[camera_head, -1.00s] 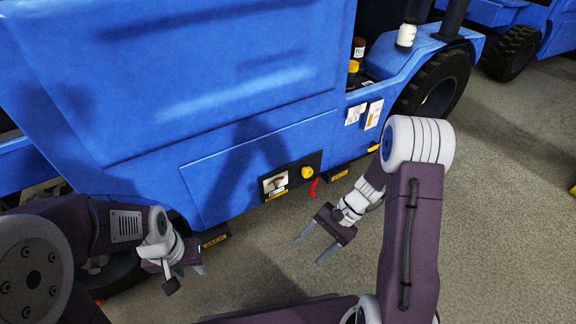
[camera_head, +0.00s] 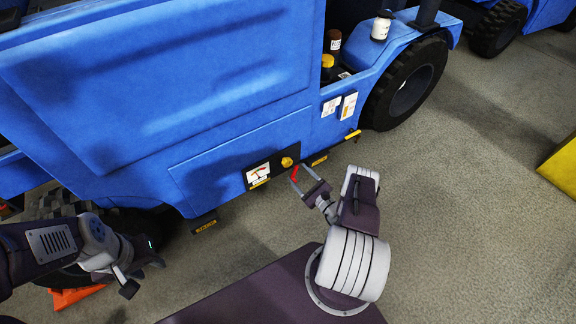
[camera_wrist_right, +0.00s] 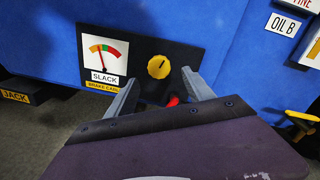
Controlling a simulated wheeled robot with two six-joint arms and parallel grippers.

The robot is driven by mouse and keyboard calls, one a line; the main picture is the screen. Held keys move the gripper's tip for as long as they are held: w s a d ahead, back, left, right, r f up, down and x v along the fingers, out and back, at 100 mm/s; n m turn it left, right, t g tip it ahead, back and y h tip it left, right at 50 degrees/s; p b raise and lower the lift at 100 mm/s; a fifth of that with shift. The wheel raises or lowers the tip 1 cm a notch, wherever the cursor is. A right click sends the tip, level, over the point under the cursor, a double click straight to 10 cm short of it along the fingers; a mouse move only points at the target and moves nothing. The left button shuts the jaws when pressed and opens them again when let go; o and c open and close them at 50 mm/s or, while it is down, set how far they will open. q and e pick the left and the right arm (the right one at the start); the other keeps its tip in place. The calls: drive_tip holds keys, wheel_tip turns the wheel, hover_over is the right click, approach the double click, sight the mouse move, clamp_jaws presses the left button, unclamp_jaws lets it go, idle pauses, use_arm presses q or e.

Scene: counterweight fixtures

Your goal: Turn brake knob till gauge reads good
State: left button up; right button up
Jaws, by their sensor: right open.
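The yellow brake knob (camera_head: 287,162) sits on a dark panel on the blue vehicle's lower side; it also shows in the right wrist view (camera_wrist_right: 159,67). The gauge (camera_head: 258,172) is left of it; in the wrist view (camera_wrist_right: 105,52) its coloured dial has a thin needle, and the word SLACK stands below. My right gripper (camera_head: 302,173) is open just below and right of the knob, apart from it. In the wrist view its fingers (camera_wrist_right: 159,78) lie either side below the knob, with a red part (camera_wrist_right: 173,101) between them. My left gripper (camera_head: 147,274) is low at left, its jaws unclear.
The blue vehicle (camera_head: 170,80) fills the upper left, with a large tyre (camera_head: 405,85) at right. An orange wedge (camera_head: 75,297) lies at lower left. Grey floor at right is open, with a yellow block (camera_head: 562,167) at the edge.

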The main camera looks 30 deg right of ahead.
sight(289, 165)
drive_tip(key=w, duration=0.2)
drive_tip(key=w+b, duration=0.1)
drive_tip(key=w, duration=0.1)
drive_tip(key=w+a+b, duration=0.1)
drive_tip(key=w, duration=0.1)
drive_tip(key=shift+f, duration=0.15)
drive_tip(key=shift+w, duration=0.25)
clamp_jaws()
drive_tip(key=shift+m, duration=0.3)
drive_tip(key=m+b, duration=0.1)
drive_tip(key=m, duration=0.1)
drive_tip(key=shift+m, duration=2)
